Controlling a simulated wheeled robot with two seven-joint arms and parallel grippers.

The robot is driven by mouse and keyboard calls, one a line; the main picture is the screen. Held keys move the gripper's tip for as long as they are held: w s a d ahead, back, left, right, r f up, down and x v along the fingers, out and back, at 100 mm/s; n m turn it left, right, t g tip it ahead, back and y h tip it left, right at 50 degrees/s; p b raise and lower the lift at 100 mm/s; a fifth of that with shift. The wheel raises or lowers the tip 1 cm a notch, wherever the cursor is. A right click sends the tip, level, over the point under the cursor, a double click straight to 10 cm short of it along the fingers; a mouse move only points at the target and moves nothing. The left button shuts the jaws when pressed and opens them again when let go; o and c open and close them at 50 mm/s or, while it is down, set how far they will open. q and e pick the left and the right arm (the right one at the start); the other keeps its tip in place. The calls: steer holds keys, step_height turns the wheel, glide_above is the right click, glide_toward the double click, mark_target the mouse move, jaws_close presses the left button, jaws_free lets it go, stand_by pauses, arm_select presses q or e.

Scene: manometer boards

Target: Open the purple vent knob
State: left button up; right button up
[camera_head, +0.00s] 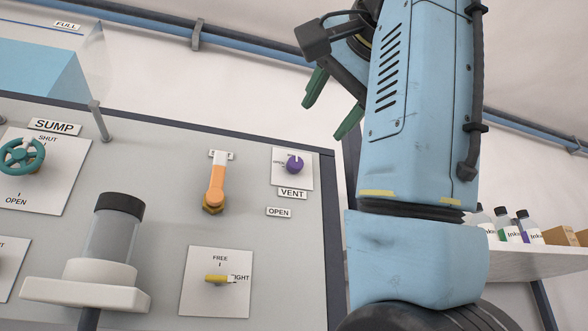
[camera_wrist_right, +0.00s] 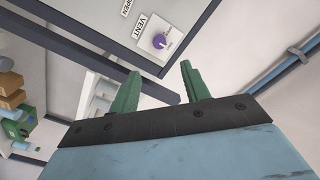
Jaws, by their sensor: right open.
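The purple vent knob (camera_head: 294,165) sits on a small white plate at the top right of the grey board (camera_head: 135,160). A VENT label (camera_head: 292,194) is below it, and an OPEN label (camera_head: 279,212) is lower down. My right gripper (camera_head: 332,112) has green fingers, is open and empty, and is up and to the right of the knob, apart from it. In the right wrist view the knob (camera_wrist_right: 159,41) shows beyond the open fingers (camera_wrist_right: 158,82), nearer the left finger. My left gripper is not in view.
An orange-handled valve (camera_head: 216,185) is left of the knob. A yellow lever (camera_head: 217,278), a clear cylinder with a dark cap (camera_head: 114,230) and a green SUMP handwheel (camera_head: 22,157) are also on the board. A shelf (camera_head: 535,262) with ink bottles is at the right.

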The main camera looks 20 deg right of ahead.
mark_target(297, 162)
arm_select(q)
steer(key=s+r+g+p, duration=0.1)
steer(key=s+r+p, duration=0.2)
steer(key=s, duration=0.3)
arm_select(e)
steer(key=w+p, duration=0.6)
steer(key=w, duration=0.5)
steer(key=shift+w+a, duration=0.15)
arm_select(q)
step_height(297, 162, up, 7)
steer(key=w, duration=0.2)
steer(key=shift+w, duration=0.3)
arm_select(e)
steer(key=shift+w, duration=0.65)
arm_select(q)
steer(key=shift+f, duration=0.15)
arm_select(e)
steer(key=shift+c, duration=0.3)
steer(key=c, duration=0.9)
